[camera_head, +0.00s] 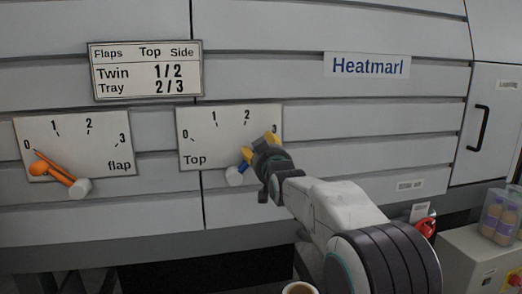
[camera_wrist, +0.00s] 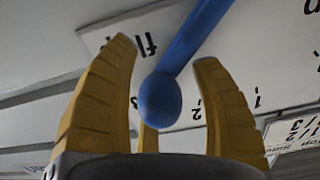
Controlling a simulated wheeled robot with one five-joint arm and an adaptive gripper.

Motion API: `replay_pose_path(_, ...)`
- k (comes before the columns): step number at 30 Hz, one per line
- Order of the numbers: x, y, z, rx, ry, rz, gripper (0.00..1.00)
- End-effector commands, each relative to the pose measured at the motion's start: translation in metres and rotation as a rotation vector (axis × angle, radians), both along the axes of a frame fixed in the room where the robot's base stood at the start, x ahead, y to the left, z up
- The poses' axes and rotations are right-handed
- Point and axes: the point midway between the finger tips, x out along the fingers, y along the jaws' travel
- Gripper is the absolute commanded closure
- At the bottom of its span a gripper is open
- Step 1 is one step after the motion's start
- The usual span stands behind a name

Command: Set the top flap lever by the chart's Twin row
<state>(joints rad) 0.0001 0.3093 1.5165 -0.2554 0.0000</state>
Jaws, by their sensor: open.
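The chart (camera_head: 147,71) on the machine front reads Twin 1/2 under Top and Side, and Tray 2/3. The Top scale plate (camera_head: 212,140) carries marks 0 to 3. Its blue lever (camera_wrist: 195,36) rises from a white hub (camera_head: 235,177) and leans up-right, apparently toward the 2 to 3 side; its exact reading is hidden by my gripper. My gripper (camera_head: 259,146) is open at this lever. In the wrist view the round blue knob (camera_wrist: 160,99) sits between the yellow fingers, with gaps on both sides.
An orange lever (camera_head: 57,175) on the left flap plate (camera_head: 90,135) points near 0. A Heatmarl sign (camera_head: 366,66) is at upper right. A door handle (camera_head: 482,128), a red item (camera_head: 425,227) and a clear bin (camera_head: 499,216) lie to the right.

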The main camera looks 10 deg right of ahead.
Motion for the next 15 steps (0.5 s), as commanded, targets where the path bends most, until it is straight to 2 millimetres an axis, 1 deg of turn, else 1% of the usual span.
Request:
replay_pose_path(1, -0.0001, 0.0, 0.0, 0.0, 0.0, 0.0, 0.46)
replay_pose_path(2, -0.0002, 0.0, 0.0, 0.0, 0.0, 0.0, 0.48)
replay_pose_path(15, -0.0003, 0.0, 0.0001, 0.0, 0.0, 0.0, 0.88)
